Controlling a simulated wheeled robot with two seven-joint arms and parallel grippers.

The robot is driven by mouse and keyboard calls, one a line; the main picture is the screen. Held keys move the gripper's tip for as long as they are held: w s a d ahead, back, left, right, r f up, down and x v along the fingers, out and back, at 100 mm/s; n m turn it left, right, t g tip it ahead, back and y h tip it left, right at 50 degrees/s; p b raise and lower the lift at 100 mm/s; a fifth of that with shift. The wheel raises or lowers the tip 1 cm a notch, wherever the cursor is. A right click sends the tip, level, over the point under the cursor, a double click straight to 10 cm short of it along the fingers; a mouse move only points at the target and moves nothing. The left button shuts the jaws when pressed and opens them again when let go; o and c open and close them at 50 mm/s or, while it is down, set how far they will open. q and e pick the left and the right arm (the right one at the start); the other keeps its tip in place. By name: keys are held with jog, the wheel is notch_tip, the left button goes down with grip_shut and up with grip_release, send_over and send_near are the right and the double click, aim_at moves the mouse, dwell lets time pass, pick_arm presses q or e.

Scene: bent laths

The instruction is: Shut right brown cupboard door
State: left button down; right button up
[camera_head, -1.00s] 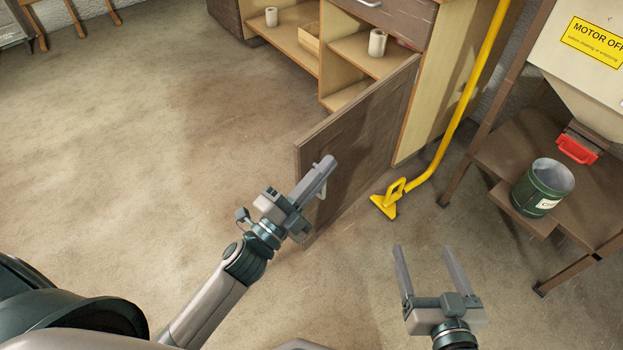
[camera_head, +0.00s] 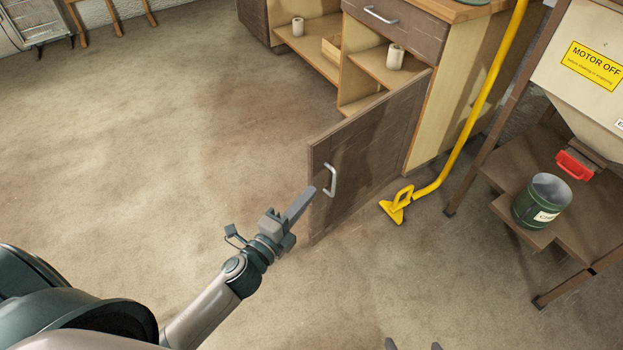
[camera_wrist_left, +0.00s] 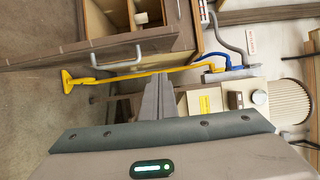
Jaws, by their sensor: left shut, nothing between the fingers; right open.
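The right brown cupboard door (camera_head: 365,150) stands wide open, swung out from the cupboard into the room. Its grey bar handle (camera_head: 330,180) faces my side; the door (camera_wrist_left: 100,50) and the handle (camera_wrist_left: 102,57) also show in the left wrist view. My left gripper (camera_head: 310,194) is shut and empty, close to the door's free edge just left of the handle. I cannot tell whether it touches the door. Its closed fingers (camera_wrist_left: 158,97) show in the left wrist view. My right gripper (camera_head: 413,345) shows only its two separated fingertips at the bottom edge; it is open.
The cupboard's open shelves (camera_head: 385,70) hold light rolls and a small box. A yellow pole with a foot (camera_head: 397,208) stands right of the door. A brown stand with a green can (camera_head: 541,201) is further right. The floor left of the door is clear.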

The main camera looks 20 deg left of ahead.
aim_at(317, 164)
pick_arm(q)
jog(key=w, duration=0.3)
jog(key=w+a, duration=0.1)
jog(key=w, duration=0.7)
jog(key=shift+w+a, duration=0.15)
dwell(0.4)
